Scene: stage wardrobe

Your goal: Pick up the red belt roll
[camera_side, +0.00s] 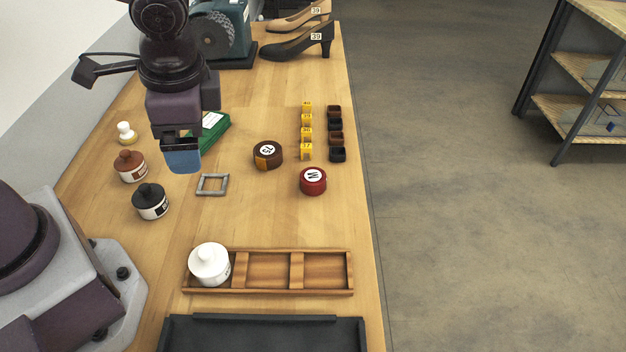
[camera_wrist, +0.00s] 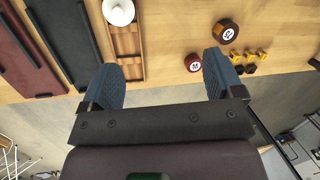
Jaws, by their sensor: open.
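The red belt roll (camera_side: 313,181) lies flat on the wooden bench, with a white label marked "M" on top. It also shows in the wrist view (camera_wrist: 193,62), just left of the tip of the right finger. My gripper (camera_side: 182,160) is above the left part of the bench, left of the red roll and apart from it. In the wrist view my gripper (camera_wrist: 160,80) has its two blue fingers wide apart with nothing between them. A brown belt roll (camera_side: 268,155) with a white label lies behind and left of the red one.
Yellow numbered blocks (camera_side: 306,130) and dark small blocks (camera_side: 336,133) stand behind the red roll. A wooden tray (camera_side: 325,271) with a white jar (camera_side: 209,264) is in front. Bench around the red roll is clear.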

